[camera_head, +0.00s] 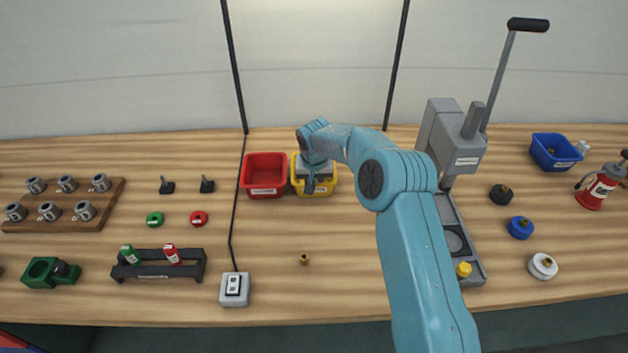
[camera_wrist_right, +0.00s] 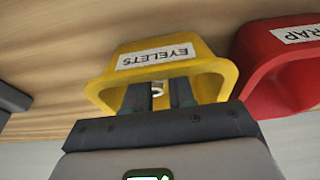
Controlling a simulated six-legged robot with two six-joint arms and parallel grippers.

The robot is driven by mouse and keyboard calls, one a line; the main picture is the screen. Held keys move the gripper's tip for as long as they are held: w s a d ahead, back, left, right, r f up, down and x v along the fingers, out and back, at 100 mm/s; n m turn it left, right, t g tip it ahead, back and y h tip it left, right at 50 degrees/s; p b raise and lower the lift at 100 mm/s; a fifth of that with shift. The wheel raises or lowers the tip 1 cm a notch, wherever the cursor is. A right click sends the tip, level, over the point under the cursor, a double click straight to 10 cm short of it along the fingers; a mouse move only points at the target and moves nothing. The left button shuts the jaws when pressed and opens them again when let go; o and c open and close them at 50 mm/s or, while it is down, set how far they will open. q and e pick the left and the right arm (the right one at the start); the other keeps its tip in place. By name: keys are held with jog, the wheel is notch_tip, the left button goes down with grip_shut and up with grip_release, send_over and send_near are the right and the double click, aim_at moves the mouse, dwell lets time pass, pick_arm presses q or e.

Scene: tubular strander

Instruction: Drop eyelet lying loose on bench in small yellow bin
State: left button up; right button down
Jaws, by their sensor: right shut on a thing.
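The small yellow bin (camera_head: 325,192) stands at the back of the bench, just right of the red bin. In the right wrist view the yellow bin (camera_wrist_right: 212,72) carries a label reading EYELETS. My right gripper (camera_head: 311,187) is at the yellow bin, its fingers pointing down over it. In the wrist view the right gripper (camera_wrist_right: 158,88) is shut on a small pale ring-like eyelet (camera_wrist_right: 157,89), partly hidden between the fingers. A small brass piece (camera_head: 304,259) lies alone on the bench nearer the front. My left gripper is not in view.
The red bin (camera_head: 265,190) touches or nearly touches the yellow bin's left side; its label is partly cut off in the wrist view. A grey lever press (camera_head: 455,150) stands to the right. A switch box (camera_head: 234,289) sits near the front edge.

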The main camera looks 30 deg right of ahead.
jog(key=shift+f, duration=0.25)
jog(key=c, duration=1)
grip_release()
jog(key=shift+o, duration=0.2)
jog(key=shift+r, duration=0.1)
jog(key=shift+r, duration=0.15)
jog(key=shift+r+p, duration=0.5)
jog(key=shift+p, duration=0.15)
jog(key=b+v, duration=0.2)
jog(key=v, duration=0.9)
jog(key=shift+r, duration=0.4)
